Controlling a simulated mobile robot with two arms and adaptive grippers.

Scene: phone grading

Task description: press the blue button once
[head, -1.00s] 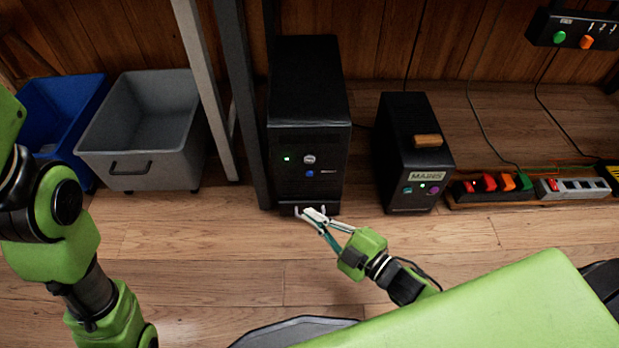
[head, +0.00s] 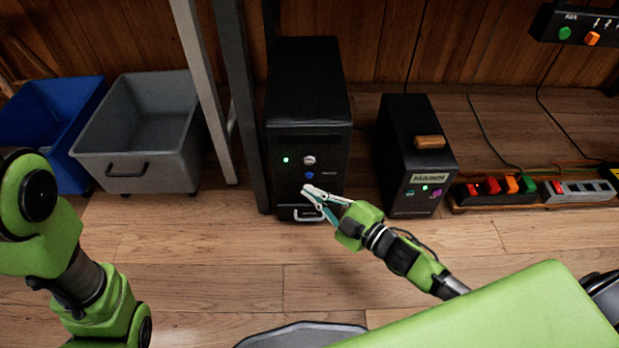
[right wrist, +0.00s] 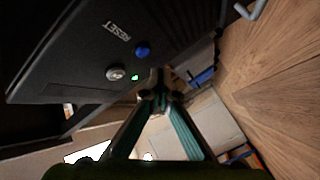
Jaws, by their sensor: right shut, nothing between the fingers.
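The blue button (head: 309,175) is on the front of a black tower box (head: 308,130), below a silver round knob (head: 309,160) and a green light. In the right wrist view the blue button (right wrist: 142,50) sits beside the word RESET. My right gripper (head: 309,190) is shut and empty. Its tips are just below the blue button in the head view. In the right wrist view the fingertips (right wrist: 158,92) are apart from the button in the picture. I cannot tell how far the tips are from the panel. My left arm shows at the left, its gripper out of frame.
A black box labelled MAINS (head: 415,155) stands to the right, with power strips (head: 492,198) beyond it. A grey bin (head: 135,160) and a blue bin (head: 50,125) stand left, past table legs. A handle (head: 309,214) sits low on the tower.

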